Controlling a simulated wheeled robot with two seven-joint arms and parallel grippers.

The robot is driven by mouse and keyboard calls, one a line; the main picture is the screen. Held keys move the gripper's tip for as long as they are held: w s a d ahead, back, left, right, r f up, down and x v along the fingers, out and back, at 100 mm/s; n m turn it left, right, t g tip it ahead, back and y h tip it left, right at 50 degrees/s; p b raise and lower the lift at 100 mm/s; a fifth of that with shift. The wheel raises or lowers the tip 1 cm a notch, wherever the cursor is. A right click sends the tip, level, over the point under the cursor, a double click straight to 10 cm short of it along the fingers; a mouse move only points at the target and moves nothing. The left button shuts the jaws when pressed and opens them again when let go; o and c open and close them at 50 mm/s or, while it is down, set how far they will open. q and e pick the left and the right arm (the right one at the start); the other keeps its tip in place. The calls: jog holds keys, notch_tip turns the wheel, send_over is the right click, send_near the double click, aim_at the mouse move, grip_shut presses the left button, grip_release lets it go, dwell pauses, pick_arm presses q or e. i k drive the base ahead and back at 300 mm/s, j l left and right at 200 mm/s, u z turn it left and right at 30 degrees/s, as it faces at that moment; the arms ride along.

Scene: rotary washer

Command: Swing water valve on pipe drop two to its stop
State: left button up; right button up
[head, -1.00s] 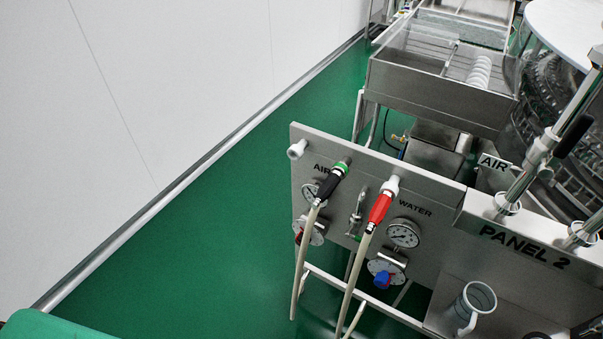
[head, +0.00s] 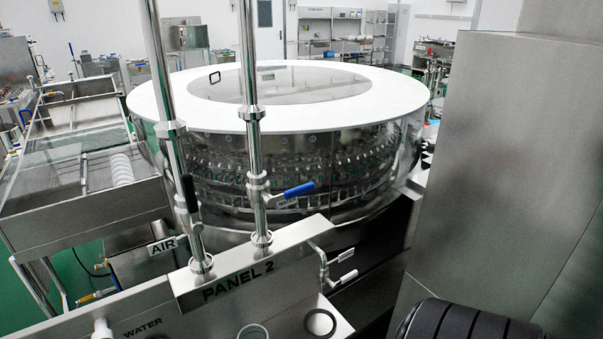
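Two vertical steel pipe drops stand on the panel marked PANEL 2 (head: 238,281) in the head view. The left pipe (head: 165,95) has a dark valve handle (head: 189,192) and an AIR tag (head: 163,246) near its foot. The right pipe (head: 249,95) carries a valve with a blue lever (head: 299,190). The blue lever sticks out to the right, near level and tilted slightly up. No gripper touches either valve.
The large round washer (head: 150,97) with a white top ring stands behind the pipes. A steel tray machine (head: 85,212) is at left. A tall steel cabinet (head: 505,150) fills the right. A small tap (head: 322,262) and a dark ring (head: 320,322) are on the panel.

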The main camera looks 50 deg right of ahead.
aim_at(292, 193)
jog(key=z, duration=1.45)
